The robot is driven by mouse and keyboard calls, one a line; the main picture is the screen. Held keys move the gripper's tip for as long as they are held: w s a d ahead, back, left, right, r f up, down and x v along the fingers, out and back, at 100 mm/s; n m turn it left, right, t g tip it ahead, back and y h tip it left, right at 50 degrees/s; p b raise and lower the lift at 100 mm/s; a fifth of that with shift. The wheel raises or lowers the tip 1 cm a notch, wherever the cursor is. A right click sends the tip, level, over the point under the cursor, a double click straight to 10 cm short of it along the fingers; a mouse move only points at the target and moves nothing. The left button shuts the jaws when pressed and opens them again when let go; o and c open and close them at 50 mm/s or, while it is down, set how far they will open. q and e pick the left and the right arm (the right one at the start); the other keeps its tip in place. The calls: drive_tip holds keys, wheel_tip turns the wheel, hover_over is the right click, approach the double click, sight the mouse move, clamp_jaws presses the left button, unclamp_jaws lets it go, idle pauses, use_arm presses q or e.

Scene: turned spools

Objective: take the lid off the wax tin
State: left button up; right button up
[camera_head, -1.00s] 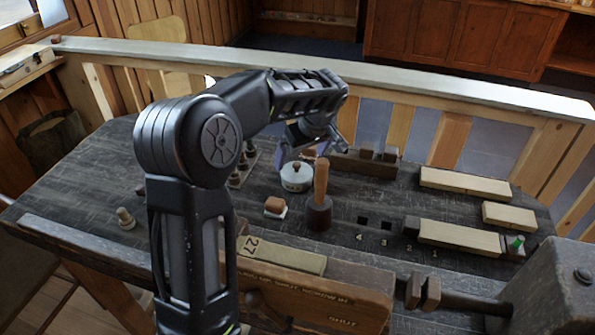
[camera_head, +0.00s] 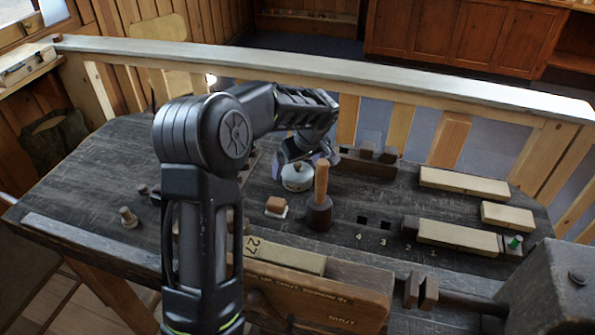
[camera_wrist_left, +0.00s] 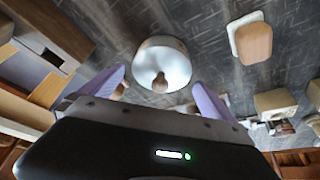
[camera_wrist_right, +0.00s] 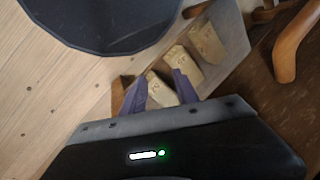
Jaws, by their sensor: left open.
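The wax tin (camera_head: 296,180) is a round pale tin on the dark bench, with its lid (camera_wrist_left: 163,62) on and a small brown knob (camera_wrist_left: 160,84) on top. My left gripper (camera_head: 306,163) is above the tin, pointing down. In the left wrist view its purple fingers (camera_wrist_left: 158,92) are apart, one on each side of the knob, with nothing between them that I can see held. In the head view the gripper partly covers the lid. My right gripper (camera_wrist_right: 160,85) shows only in its own wrist view, away from the tin, with its purple fingers apart and nothing clearly held.
A mallet (camera_head: 319,205) stands upright just right of the tin. A small block on a white base (camera_head: 277,207) lies in front. A dark wooden rack (camera_head: 366,164) is behind right, and pale wooden blocks (camera_head: 458,237) lie further right. Small spools (camera_head: 129,217) stand at left.

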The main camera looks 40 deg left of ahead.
use_arm(q)
drive_tip(key=shift+c, duration=0.4)
drive_tip(key=c, duration=1.2)
